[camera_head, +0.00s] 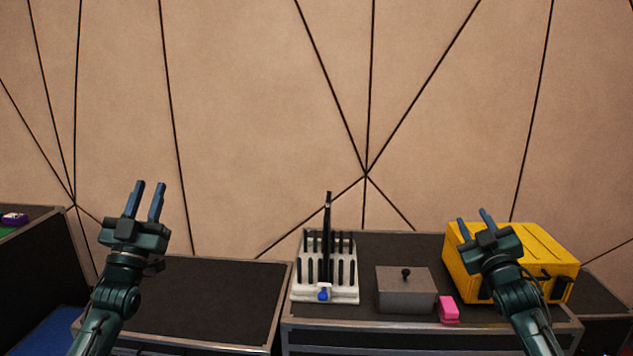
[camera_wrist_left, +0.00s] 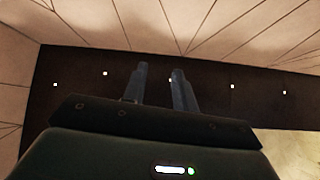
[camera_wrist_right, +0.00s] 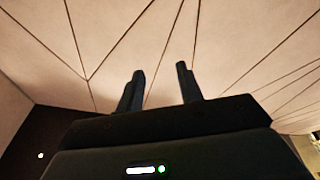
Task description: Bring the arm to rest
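My left gripper (camera_head: 148,200) is raised at the left, fingers pointing up, apart and empty. Its two fingers also show in the left wrist view (camera_wrist_left: 159,85), with nothing between them. My right gripper (camera_head: 474,220) is raised at the right, in front of a yellow case in the head view. Its fingers also stand apart and empty in the right wrist view (camera_wrist_right: 160,85). Neither gripper is seen touching anything.
A white slotted rack (camera_head: 325,296) with a blue item (camera_head: 323,292), a grey lidded box (camera_head: 405,290), a pink block (camera_head: 448,309) and the yellow case (camera_head: 540,252) stand on the right-hand table. The left dark tabletop (camera_head: 215,300) is clear. A panelled wall (camera_head: 270,120) stands behind.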

